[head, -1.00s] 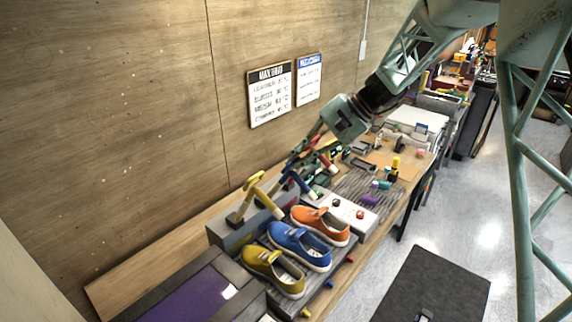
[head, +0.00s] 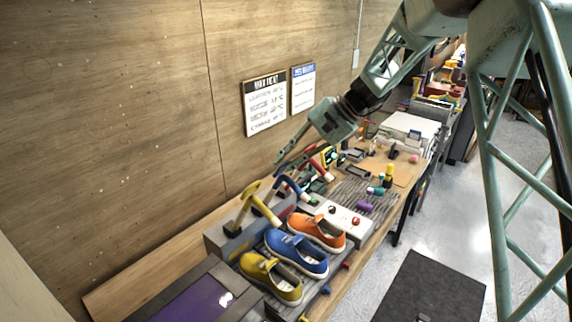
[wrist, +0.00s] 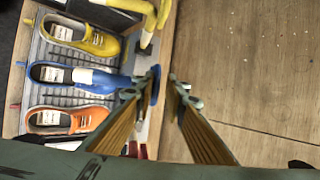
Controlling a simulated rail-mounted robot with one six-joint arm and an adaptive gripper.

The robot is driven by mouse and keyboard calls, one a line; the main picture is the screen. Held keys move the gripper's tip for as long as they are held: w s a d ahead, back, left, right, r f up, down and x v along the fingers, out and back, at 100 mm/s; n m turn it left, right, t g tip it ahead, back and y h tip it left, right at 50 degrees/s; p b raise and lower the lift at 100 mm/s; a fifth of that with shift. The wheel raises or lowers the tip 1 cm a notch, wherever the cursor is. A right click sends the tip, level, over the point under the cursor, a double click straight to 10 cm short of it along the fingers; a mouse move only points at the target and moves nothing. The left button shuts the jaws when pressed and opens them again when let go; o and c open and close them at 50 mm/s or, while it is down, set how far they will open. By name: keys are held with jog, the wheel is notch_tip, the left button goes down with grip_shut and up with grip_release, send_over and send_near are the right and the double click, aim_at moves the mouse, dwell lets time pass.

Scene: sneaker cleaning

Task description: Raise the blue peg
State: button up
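A blue lever (head: 290,186), angled up from a grey block, stands between a yellow lever (head: 260,203) and a red one (head: 318,168). In the wrist view the blue lever's end (wrist: 155,84) shows between the fingers, close to the left finger; I cannot tell whether they touch. A small blue peg (head: 326,290) juts from the front edge of the shoe tray, and also shows in the wrist view (wrist: 20,64). My gripper (head: 281,159) is open near the blue lever, its fingers apart in the wrist view (wrist: 158,92).
Yellow (head: 272,279), blue (head: 297,253) and orange (head: 317,229) shoes lie on the tray before the levers. A white box with buttons (head: 345,218) stands to the right. The wooden wall (head: 110,130) is close behind the levers.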

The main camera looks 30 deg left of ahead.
jog(key=shift+o, duration=1.2)
jog(key=shift+s+f, duration=0.1)
jog(key=v, duration=1.2)
